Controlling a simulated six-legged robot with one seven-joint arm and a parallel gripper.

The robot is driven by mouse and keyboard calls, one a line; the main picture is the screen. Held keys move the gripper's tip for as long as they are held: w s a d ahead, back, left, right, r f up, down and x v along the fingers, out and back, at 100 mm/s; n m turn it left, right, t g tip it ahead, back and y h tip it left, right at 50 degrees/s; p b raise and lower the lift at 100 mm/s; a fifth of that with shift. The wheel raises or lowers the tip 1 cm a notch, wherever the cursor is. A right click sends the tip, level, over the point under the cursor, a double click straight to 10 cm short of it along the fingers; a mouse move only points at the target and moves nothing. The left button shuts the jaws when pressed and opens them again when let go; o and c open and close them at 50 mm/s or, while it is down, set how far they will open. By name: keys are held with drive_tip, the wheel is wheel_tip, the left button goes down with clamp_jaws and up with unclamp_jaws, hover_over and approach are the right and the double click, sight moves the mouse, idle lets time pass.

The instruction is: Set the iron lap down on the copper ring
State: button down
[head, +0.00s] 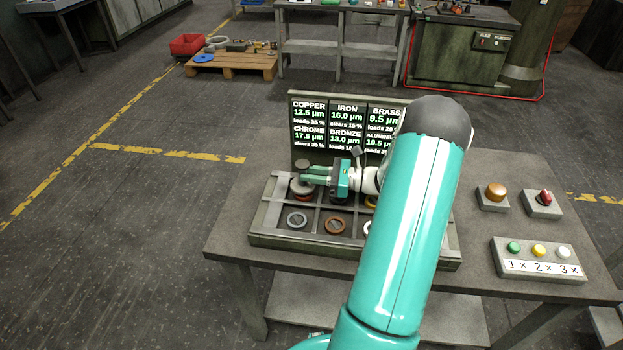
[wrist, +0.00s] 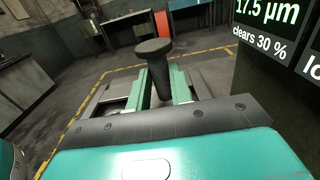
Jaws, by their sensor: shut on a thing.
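The iron lap is a dark grey tool with a round knob (head: 302,163), a stem and a wide disc (head: 301,186). My gripper (head: 306,175) is shut on its stem, just under the knob. In the wrist view the knob and tapered stem (wrist: 154,47) stand between my two green fingers. The lap looks upright over the back left compartment of the tray. The copper ring (head: 303,195) shows as a reddish edge just under the disc, mostly hidden by it. I cannot tell whether disc and ring touch.
The tray (head: 300,243) has a front row with a silver ring (head: 297,219), a brown ring (head: 335,225) and a pale ring partly behind my arm. A display board (head: 335,128) stands behind it. Buttons and a red-knobbed switch (head: 544,200) sit at the right.

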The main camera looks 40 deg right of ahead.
drive_tip(key=shift+w+f, duration=0.1)
drive_tip(key=shift+f, duration=0.8)
drive_tip(key=shift+f, duration=0.15)
drive_tip(key=c, duration=1.3)
unclamp_jaws()
drive_tip(key=shift+o, duration=0.2)
